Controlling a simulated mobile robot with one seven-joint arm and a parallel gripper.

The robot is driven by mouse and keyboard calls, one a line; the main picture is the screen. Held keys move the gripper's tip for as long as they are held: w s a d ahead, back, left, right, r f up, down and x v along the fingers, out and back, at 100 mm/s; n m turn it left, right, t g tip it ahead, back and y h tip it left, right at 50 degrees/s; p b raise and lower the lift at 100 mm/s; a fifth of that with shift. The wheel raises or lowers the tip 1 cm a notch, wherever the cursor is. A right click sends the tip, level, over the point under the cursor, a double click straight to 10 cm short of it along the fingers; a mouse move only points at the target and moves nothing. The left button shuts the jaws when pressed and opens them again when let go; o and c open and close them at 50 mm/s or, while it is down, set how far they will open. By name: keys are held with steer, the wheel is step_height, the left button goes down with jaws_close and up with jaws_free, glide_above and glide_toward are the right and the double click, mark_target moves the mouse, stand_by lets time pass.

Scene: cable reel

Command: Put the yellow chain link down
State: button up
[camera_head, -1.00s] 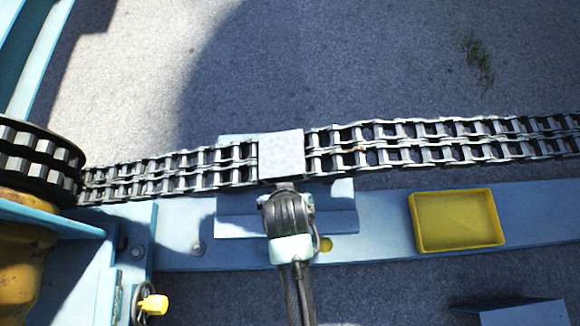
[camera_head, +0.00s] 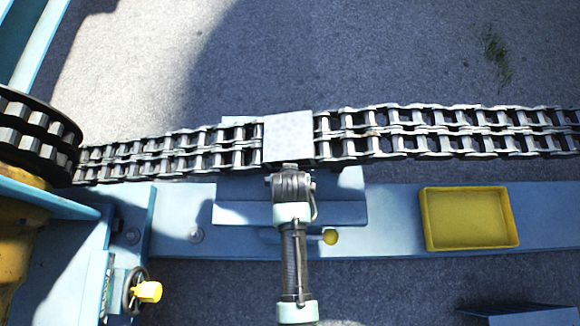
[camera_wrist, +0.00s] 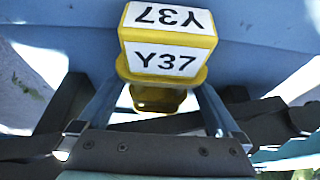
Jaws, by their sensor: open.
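A yellow block (camera_wrist: 160,70) with white labels reading "Y37" shows in the wrist view. It stands between and just beyond the fingers of my gripper (camera_wrist: 160,92). I cannot tell whether this block is the chain link. The jaws are open, one finger on each side of the block. In the head view my arm reaches up from the bottom to the edge of a pale square plate (camera_head: 288,136), and its fingers are hidden there. No separate yellow link is clear in the head view.
A metal chain (camera_head: 420,130) crosses the view, running to a sprocket (camera_head: 38,140) at left. A yellow tray (camera_head: 468,243) sits at right on a blue beam (camera_head: 385,235). A yellow knob (camera_head: 330,237) is close right of my arm. A handwheel (camera_head: 135,290) stands lower left.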

steer(key=shift+c, duration=0.3)
steer(key=c, duration=1.4)
steer(key=shift+r, duration=0.1)
jaws_close()
steer(key=shift+r, duration=0.1)
